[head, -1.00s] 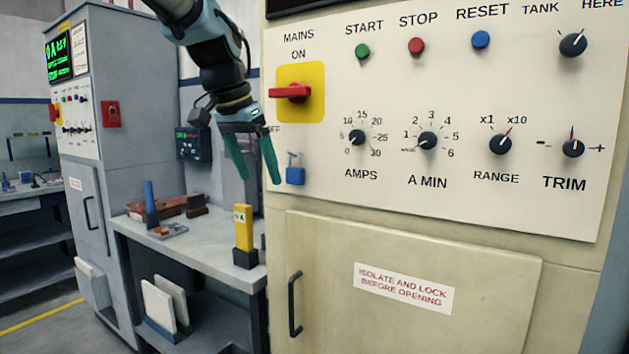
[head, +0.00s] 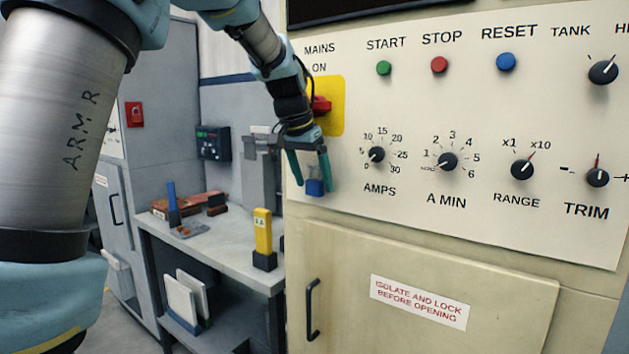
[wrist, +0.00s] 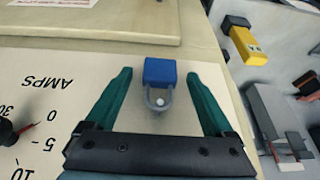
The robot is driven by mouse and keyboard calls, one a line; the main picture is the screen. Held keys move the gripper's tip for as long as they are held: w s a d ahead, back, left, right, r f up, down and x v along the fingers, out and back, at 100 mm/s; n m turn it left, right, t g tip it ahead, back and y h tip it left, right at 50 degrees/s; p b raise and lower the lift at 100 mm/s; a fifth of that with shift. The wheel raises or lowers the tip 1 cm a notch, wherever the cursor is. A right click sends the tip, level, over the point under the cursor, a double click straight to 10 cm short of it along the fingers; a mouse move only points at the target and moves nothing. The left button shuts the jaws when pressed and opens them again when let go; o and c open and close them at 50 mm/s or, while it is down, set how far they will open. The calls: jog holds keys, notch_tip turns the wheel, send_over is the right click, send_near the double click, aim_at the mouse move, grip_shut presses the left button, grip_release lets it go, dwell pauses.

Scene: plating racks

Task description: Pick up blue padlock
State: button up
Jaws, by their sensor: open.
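The blue padlock (head: 314,187) hangs on the cream control panel below the yellow mains switch plate, partly hidden by a finger in the head view. In the wrist view the padlock (wrist: 160,72) shows its blue body and grey shackle, which is around a small pale peg. My gripper (head: 309,187) is open, with green fingers. In the wrist view, my gripper's fingertips (wrist: 158,70) lie to either side of the padlock, with a gap on both sides. I see no contact with it.
The red mains handle (head: 321,105) is just above my gripper, partly hidden by it. The AMPS knob (head: 376,154) is close on the right. A grey bench (head: 225,250) with a yellow upright device (head: 262,232) stands to the left. A cabinet door (head: 420,275) is below.

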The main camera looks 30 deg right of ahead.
jog(key=shift+f, duration=0.1)
jog(key=shift+c, duration=0.4)
grip_shut()
